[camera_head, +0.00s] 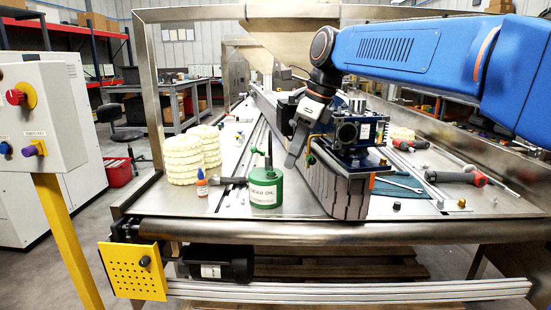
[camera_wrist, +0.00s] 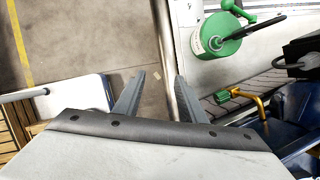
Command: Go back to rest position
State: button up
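My gripper (camera_head: 291,158) hangs from my blue arm over the middle of the conveyor frame, pointing down, to the left of a blue machine part (camera_head: 376,131). In the wrist view my gripper (camera_wrist: 168,74) shows two grey fingers spread apart with nothing between them, over the floor and a metal edge. The gripper is open and empty.
A green oil can (camera_head: 266,190) stands just left of my gripper. Left of it are a small glue bottle (camera_head: 202,186) and stacked cream rolls (camera_head: 184,160). Right are a wrench (camera_head: 400,184) and a red-black tool (camera_head: 455,178). A control box (camera_head: 40,115) stands far left.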

jog(key=s+d+f+n+t+h, duration=0.1)
jog(key=s+d+f+n, duration=0.4)
jog(key=s+d, duration=0.2)
jog(key=s+d+f+n+t+h, duration=0.1)
jog(key=s+d+f+n, duration=0.4)
jog(key=d, duration=0.3)
jog(key=s+d+f+n, duration=0.4)
jog(key=s+f+n, duration=0.2)
jog(key=s+f, duration=0.1)
jog(key=s+d+f+n+t+h, duration=0.1)
jog(key=s+d+f+n, duration=0.4)
jog(key=s+f, duration=0.3)
jog(key=shift+s+n+h, duration=0.3)
jog(key=shift+s+n, duration=0.1)
jog(key=shift+s, duration=0.1)
